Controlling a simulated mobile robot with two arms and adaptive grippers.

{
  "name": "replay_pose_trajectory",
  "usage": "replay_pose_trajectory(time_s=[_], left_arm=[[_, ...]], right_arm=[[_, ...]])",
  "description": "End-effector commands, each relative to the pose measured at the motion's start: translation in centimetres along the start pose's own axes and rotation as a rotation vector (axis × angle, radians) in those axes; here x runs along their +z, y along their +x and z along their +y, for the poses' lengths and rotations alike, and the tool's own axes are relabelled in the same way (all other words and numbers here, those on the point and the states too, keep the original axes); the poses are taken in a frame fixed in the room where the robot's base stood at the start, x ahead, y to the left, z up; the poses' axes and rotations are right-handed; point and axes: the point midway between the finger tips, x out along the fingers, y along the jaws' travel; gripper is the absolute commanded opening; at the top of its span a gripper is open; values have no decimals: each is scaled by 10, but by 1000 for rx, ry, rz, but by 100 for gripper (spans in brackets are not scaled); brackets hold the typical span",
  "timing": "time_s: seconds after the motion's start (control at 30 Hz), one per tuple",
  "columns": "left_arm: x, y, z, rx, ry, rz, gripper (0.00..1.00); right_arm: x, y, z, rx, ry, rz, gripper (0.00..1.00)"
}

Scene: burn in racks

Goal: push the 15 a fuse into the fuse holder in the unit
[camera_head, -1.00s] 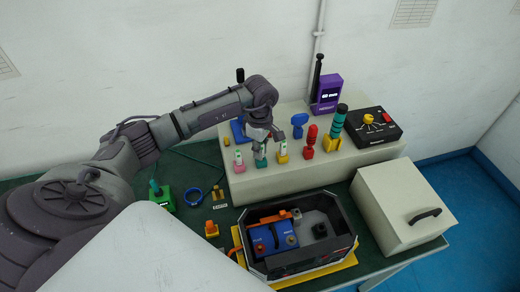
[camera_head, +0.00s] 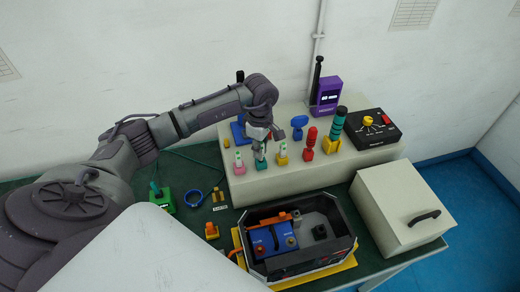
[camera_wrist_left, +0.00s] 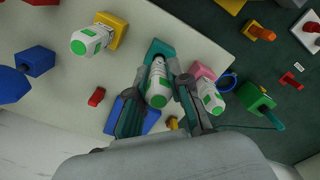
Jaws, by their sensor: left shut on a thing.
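My left gripper (camera_head: 260,147) is above the front-left part of the cream bench block. In the left wrist view its two fingers are shut on a white fuse with a green end (camera_wrist_left: 157,86). That fuse is at the teal stand (camera_head: 261,165); I cannot tell whether it is still seated there. Similar fuses stand in a pink stand (camera_head: 239,169) and a yellow stand (camera_head: 282,160). Their ratings are too small to read. The unit (camera_head: 268,241) is blue with an orange part, inside an open black case (camera_head: 315,265). The fuse holder cannot be made out. My right gripper is not in view.
A red tool (camera_head: 310,140), a teal-handled tool (camera_head: 337,124), a purple meter (camera_head: 327,93) and a black dial box (camera_head: 374,128) stand on the cream block (camera_head: 345,165). A cream box with a handle (camera_head: 402,206) is right of the case. Small parts lie left of the case.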

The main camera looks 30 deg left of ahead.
Motion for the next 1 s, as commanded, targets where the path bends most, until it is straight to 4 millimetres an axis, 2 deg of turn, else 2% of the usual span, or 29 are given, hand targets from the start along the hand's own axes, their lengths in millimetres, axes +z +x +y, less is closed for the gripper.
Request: replay_pose_trajectory(time_s=[0.47, 0.83, 0.93, 1.0], left_arm=[[-1, -20, 0, 0, 0, 1, 0], [0, -21, 0, 1, 6, 0, 0], [10, -20, -3, 7, 80, -4, 0], [24, -20, -9, 16, 194, -11, 0]], right_arm=[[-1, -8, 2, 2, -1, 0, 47], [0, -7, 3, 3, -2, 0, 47], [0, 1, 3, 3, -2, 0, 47], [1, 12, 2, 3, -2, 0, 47]])
